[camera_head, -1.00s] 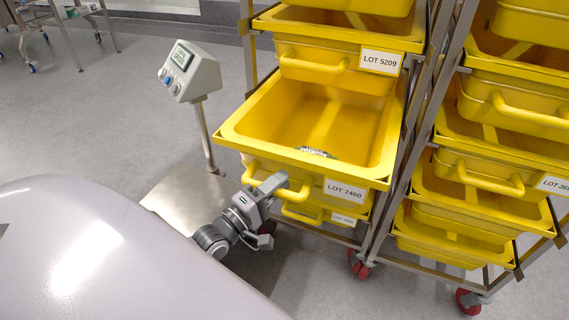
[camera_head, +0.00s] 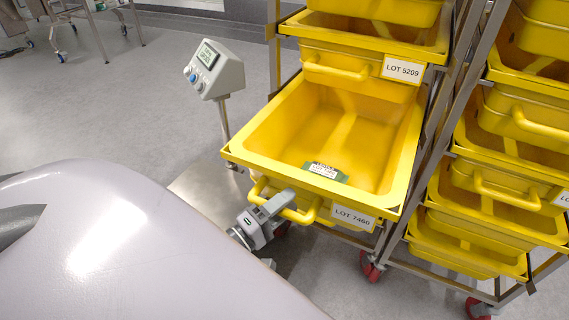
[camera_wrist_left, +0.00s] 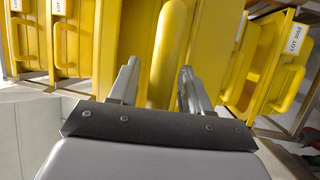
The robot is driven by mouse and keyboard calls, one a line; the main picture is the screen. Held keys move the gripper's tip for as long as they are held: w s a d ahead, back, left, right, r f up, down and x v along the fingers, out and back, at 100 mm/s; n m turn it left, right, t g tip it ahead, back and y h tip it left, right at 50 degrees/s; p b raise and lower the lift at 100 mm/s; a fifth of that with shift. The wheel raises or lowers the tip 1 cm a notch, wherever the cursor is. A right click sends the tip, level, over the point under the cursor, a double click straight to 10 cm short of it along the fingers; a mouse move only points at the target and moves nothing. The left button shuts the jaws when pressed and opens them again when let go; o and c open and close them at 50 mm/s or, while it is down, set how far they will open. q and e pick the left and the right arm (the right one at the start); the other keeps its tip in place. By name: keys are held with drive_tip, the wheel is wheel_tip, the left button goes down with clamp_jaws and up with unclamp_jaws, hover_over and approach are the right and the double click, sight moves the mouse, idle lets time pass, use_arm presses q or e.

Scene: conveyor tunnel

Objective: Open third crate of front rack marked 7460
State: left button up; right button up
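The yellow crate marked LOT 7460 (camera_head: 270,125) is pulled far out of the front rack, its open top showing. Its label (camera_head: 353,218) is on the front, right of the handle. A small dark green item with a white label (camera_head: 325,171) lies inside. My left gripper (camera_head: 280,203) is at the crate's front handle (camera_head: 303,214). My right gripper is not in view.
The LOT 5209 crate (camera_head: 345,70) sits above in the same rack. Another rack with several yellow crates (camera_head: 500,185) stands at right. A scale with a display head (camera_head: 213,70) stands left of the open crate. Grey floor (camera_head: 110,110) is clear farther left.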

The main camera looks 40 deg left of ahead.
use_arm(q)
drive_tip(key=v, duration=0.7)
idle(0.4)
drive_tip(key=shift+s, duration=0.1)
idle(0.4)
drive_tip(key=s+d+m+g+y+p, duration=0.1)
drive_tip(key=s+d+m+g+p, duration=0.3)
drive_tip(key=d+m+g+p, duration=0.5)
drive_tip(key=d+m+p, duration=0.2)
drive_tip(key=m, duration=0.6)
drive_tip(key=shift+r+m, duration=0.15)
drive_tip(key=shift+m, duration=0.15)
